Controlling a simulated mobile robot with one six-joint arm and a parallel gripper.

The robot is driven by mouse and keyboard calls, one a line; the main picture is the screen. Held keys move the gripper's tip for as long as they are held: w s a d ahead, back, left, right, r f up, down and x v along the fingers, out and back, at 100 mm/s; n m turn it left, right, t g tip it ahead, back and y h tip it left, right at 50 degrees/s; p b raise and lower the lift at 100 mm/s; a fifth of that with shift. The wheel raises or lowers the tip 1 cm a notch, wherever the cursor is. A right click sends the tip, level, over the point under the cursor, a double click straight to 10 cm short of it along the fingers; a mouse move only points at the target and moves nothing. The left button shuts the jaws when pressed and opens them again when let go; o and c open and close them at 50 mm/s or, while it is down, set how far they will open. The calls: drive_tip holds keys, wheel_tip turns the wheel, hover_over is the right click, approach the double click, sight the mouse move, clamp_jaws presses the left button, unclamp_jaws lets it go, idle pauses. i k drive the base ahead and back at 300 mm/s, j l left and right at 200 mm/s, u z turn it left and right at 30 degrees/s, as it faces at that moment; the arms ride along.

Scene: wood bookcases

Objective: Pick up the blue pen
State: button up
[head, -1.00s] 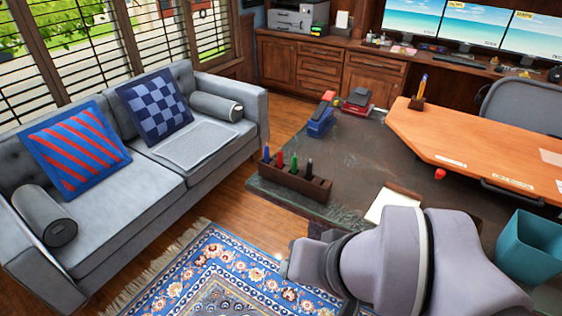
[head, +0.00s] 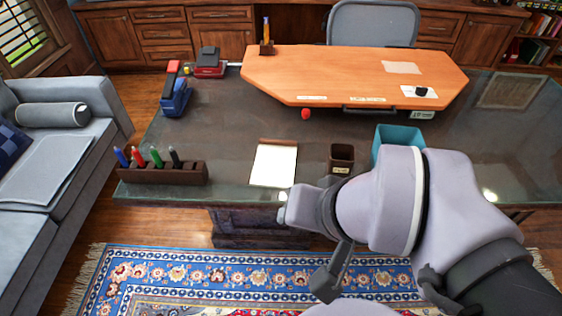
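The blue pen (head: 121,156) stands upright at the left end of a dark wooden pen holder (head: 165,176). The holder sits on the near left part of the glass-topped desk. A red pen (head: 139,154), a green pen (head: 156,156) and a black pen (head: 174,158) stand to its right in the same holder. My gripper (head: 327,284) shows partly below my arm, over the rug in front of the desk. It is right of the holder, well apart from the pen. Its fingers are not clear enough to tell whether they are open or shut.
A grey sofa (head: 80,180) stands at left. The rug (head: 200,275) in front is clear.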

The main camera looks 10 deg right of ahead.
sight(118, 153)
drive_tip(key=i+j, duration=0.15)
drive_tip(key=j, duration=0.25)
drive_tip(key=i+j, duration=0.15)
drive_tip(key=j, duration=0.25)
drive_tip(key=i+j, duration=0.15)
drive_tip(key=j, duration=0.25)
drive_tip(key=i+j, duration=0.15)
drive_tip(key=j, duration=0.25)
drive_tip(key=i+j, duration=0.1)
drive_tip(key=j, duration=0.3)
drive_tip(key=i+j, duration=0.15)
drive_tip(key=j, duration=0.25)
drive_tip(key=i+j, duration=0.15)
drive_tip(key=j, duration=0.25)
